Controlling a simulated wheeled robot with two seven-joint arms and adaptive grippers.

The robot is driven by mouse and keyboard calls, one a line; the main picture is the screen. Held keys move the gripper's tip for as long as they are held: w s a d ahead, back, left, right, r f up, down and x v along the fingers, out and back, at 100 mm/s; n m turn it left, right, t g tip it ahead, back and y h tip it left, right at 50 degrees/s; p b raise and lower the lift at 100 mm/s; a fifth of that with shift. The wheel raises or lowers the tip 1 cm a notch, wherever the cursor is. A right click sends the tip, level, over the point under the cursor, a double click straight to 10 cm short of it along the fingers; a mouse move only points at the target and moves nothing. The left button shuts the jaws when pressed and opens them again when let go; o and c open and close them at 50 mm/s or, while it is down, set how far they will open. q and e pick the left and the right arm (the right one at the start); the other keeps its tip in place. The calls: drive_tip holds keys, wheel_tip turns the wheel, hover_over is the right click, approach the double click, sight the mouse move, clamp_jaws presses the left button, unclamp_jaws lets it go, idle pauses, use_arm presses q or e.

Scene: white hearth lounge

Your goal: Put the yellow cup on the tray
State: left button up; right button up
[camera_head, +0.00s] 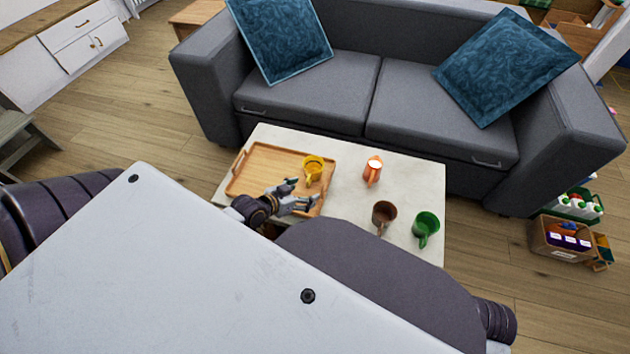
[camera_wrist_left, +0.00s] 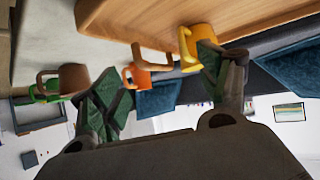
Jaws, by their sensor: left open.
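The yellow cup (camera_head: 313,167) stands upright on the right part of the wooden tray (camera_head: 247,165), which lies on the white table. My left gripper (camera_head: 302,196) is open just in front of the cup, over the tray's near right side. In the left wrist view, which looks upside down, the yellow cup (camera_wrist_left: 194,46) shows beside one finger of the open gripper (camera_wrist_left: 165,85), and the tray (camera_wrist_left: 200,12) is along the top. No cup is between the fingers. The right gripper does not show.
An orange cup (camera_head: 373,169), a brown cup (camera_head: 383,215) and a green cup (camera_head: 426,227) stand on the table (camera_head: 409,184) right of the tray. A grey sofa (camera_head: 315,95) with blue cushions is behind. Bottle and box crates (camera_head: 562,237) are on the floor at right.

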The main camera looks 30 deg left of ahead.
use_arm(q)
drive_tip(key=s+d+g, duration=0.1)
drive_tip(key=d, duration=0.1)
drive_tip(key=s+d+g, duration=0.1)
drive_tip(key=s+d, duration=0.1)
drive_tip(key=d, duration=0.1)
drive_tip(key=s+d+f+g, duration=0.1)
drive_tip(key=s+d+g, duration=0.1)
drive_tip(key=d, duration=0.1)
drive_tip(key=shift+s+d, duration=0.1)
drive_tip(key=s+d+r+g+y, duration=0.1)
drive_tip(key=s+d+r+g, duration=0.1)
drive_tip(key=s, duration=0.3)
drive_tip(key=shift+s+d+r+g, duration=0.3)
drive_tip(key=shift+s+d+g, duration=0.1)
drive_tip(key=shift+d+g, duration=0.5)
